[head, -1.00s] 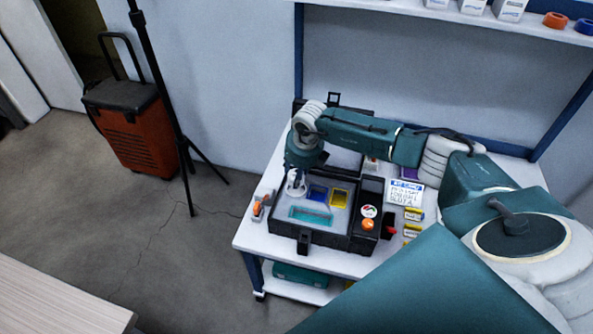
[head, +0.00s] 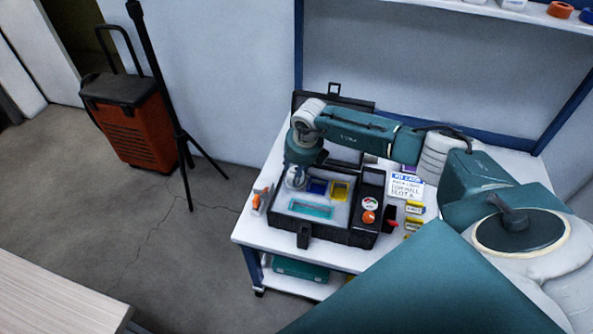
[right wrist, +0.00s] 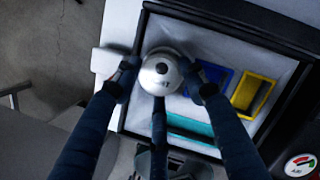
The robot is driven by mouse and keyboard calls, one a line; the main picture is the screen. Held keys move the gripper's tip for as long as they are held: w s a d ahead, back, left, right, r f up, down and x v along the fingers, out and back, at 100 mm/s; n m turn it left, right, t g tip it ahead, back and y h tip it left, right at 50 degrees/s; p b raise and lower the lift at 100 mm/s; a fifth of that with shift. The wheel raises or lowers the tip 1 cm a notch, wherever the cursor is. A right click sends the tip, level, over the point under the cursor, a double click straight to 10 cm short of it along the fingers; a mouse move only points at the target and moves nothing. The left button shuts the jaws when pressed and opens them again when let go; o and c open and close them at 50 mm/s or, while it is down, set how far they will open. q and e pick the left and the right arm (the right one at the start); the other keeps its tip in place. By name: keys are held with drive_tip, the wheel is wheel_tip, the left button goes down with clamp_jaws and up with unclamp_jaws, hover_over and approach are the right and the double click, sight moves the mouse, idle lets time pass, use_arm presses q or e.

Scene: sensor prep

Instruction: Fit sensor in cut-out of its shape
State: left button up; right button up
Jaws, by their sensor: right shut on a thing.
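My right gripper (right wrist: 158,78) is shut on a round silver sensor (right wrist: 161,66) with a dark centre; its dark fingers press around the rim. In the head view my right gripper (head: 296,180) points down at the left back corner of the open black case (head: 347,238). The pale foam insert (right wrist: 142,122) has blue (right wrist: 213,85), yellow (right wrist: 252,93) and teal (right wrist: 190,128) rectangular areas. The sensor is over the foam's left back part, left of the blue area. The sensor hides what lies under it, so I cannot tell whether it is seated. My left gripper is not in view.
A white table (head: 257,232) carries the case. Right of the foam are a round gauge (head: 370,203) and an orange knob (head: 368,217). A printed card (head: 406,186) and yellow packs (head: 413,208) lie further right. An orange-handled tool (head: 260,200) lies left of the case.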

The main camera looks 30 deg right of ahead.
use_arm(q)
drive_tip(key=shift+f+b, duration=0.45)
use_arm(e)
drive_tip(key=shift+f, duration=0.55)
idle(0.9)
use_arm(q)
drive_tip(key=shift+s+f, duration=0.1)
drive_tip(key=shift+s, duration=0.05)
use_arm(e)
drive_tip(key=shift+f, duration=0.1)
idle(0.4)
drive_tip(key=shift+f, duration=0.15)
use_arm(q)
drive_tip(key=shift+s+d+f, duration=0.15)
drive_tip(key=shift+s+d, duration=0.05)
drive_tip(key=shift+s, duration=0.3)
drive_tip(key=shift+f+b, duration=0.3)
drive_tip(key=shift+b, duration=0.3)
use_arm(e)
drive_tip(key=shift+f, duration=0.4)
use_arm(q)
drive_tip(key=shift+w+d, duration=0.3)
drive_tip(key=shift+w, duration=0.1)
use_arm(e)
drive_tip(key=o, duration=1.2)
drive_tip(key=shift+c, duration=0.2)
